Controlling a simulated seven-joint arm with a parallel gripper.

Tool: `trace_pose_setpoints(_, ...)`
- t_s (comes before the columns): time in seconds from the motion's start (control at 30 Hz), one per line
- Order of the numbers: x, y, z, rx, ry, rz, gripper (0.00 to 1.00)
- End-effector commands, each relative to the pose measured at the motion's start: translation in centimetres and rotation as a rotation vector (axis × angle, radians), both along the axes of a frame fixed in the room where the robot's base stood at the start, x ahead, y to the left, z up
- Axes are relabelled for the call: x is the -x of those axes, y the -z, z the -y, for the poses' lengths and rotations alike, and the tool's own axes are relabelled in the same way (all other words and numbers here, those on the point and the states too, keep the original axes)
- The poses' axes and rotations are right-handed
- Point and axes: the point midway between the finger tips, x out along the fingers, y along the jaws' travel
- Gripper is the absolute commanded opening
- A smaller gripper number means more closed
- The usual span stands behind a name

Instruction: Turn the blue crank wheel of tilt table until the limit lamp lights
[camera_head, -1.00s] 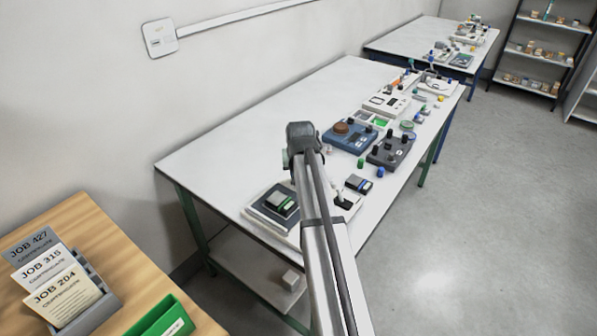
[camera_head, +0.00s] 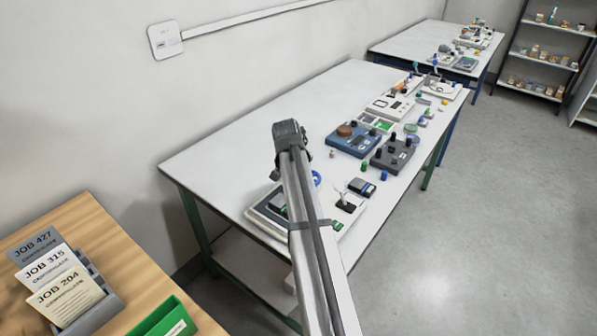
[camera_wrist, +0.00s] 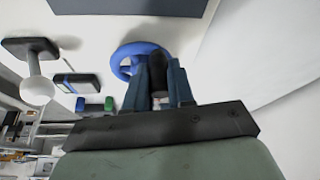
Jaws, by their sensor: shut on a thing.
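The blue crank wheel (camera_wrist: 124,52) shows as a ring at the top middle of the wrist view. In the head view only a blue arc of it (camera_head: 317,178) shows beside my arm. My gripper (camera_wrist: 158,68) is shut at the wheel's right side, on a dark part there that looks like its handle; the fingers cover part of the rim. My gripper is hidden behind my arm in the head view. The tilt table (camera_head: 262,217), a low pale and dark unit, lies at the near end of the bench, partly covered by my arm. I cannot make out the limit lamp.
A small dark box with a blue edge (camera_head: 362,187) and a white stick on a black base (camera_head: 347,204) stand close right of my arm. A blue instrument (camera_head: 352,140) and a dark grey knobbed box (camera_head: 392,155) stand beyond. The bench's left side is clear.

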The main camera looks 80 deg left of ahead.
Motion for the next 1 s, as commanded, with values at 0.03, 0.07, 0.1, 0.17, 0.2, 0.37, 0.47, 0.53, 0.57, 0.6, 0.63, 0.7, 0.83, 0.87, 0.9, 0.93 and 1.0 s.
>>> trace_pose_setpoints(0.03, 0.0, 0.1, 0.0, 0.001, 0.001, 0.000, 0.00)
trace_pose_setpoints(0.07, 0.0, 0.1, 0.0, 0.001, 0.001, 0.000, 0.00)
trace_pose_setpoints(0.1, 0.0, 0.1, 0.0, 0.001, 0.001, 0.000, 0.00)
trace_pose_setpoints(0.17, 0.0, 0.1, 0.0, 0.001, 0.001, 0.000, 0.00)
trace_pose_setpoints(0.2, 0.0, 0.1, 0.0, 0.001, 0.001, 0.000, 0.00)
trace_pose_setpoints(0.37, 0.0, 0.1, 0.0, 0.002, 0.000, -0.001, 0.29)
trace_pose_setpoints(0.47, 0.0, 0.1, 0.0, 0.001, 0.000, -0.001, 0.38)
trace_pose_setpoints(0.53, 0.0, 0.0, 0.0, 0.001, 0.000, -0.001, 0.45)
trace_pose_setpoints(0.57, 0.0, 0.0, 0.0, 0.001, 0.000, -0.001, 0.48)
trace_pose_setpoints(0.6, 0.0, 0.0, 0.0, 0.001, 0.000, -0.001, 0.49)
trace_pose_setpoints(0.63, 0.0, 0.0, 0.0, 0.001, 0.000, -0.001, 0.49)
trace_pose_setpoints(0.7, 0.0, 0.0, 0.0, 0.001, 0.000, -0.001, 0.49)
trace_pose_setpoints(0.83, 0.0, -0.1, 0.0, 0.000, 0.000, 0.000, 0.49)
trace_pose_setpoints(0.87, 0.1, -0.2, 0.1, 0.000, 0.000, 0.000, 0.49)
trace_pose_setpoints(0.9, 0.1, -0.4, 0.1, 0.000, -0.001, 0.000, 0.49)
trace_pose_setpoints(0.93, 0.1, -0.6, 0.2, 0.000, -0.001, 0.000, 0.49)
trace_pose_setpoints(1.0, 0.3, -1.2, 0.5, -0.001, -0.001, 0.000, 0.49)
